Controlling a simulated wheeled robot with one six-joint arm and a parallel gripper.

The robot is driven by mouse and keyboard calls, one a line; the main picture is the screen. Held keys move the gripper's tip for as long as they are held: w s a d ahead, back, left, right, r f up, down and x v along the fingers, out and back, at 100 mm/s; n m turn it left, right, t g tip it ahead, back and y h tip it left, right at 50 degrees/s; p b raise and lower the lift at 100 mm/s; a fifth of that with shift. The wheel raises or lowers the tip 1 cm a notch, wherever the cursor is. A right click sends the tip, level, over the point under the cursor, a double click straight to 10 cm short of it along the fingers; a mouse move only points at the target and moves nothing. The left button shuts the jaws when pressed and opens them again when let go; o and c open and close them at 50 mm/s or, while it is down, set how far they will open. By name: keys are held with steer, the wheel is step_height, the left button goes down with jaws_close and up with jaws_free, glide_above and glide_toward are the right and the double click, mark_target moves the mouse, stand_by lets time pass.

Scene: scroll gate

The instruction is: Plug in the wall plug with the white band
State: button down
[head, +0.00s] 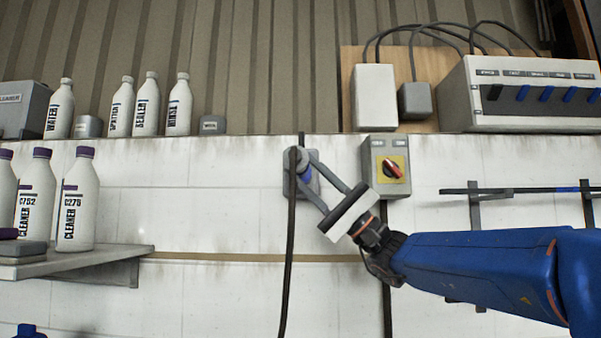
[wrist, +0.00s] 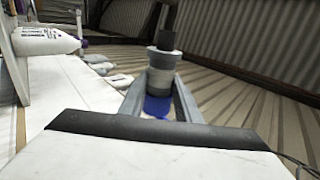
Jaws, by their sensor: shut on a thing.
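My gripper (head: 298,168) is at the grey wall socket box (head: 314,186), its two fingers reaching up and left. In the wrist view my gripper (wrist: 158,85) is shut on a round grey plug (wrist: 160,60) with a dark end. A paler band (wrist: 153,78) shows on it between the fingers. A blue part (wrist: 157,106) lies nearer the palm; in the head view blue also shows at the socket. A black cable (head: 289,245) hangs down in front of the box. The fingers and cable hide whether the plug's pins are in the socket.
A grey switch box (head: 372,150) with a red and black rotary handle (head: 393,169) is close right of the socket. A shelf (head: 80,260) with white bottles (head: 78,205) stands at left. More bottles and a control panel (head: 530,100) are on the ledge above.

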steer(key=w, duration=0.6)
steer(key=shift+d, duration=0.15)
steer(key=shift+w, duration=0.55)
stand_by(3.0)
steer(key=c, duration=1.2)
jaws_free()
steer(key=shift+o, duration=0.2)
steer(key=o, duration=0.6)
steer(key=shift+d+f, duration=0.1)
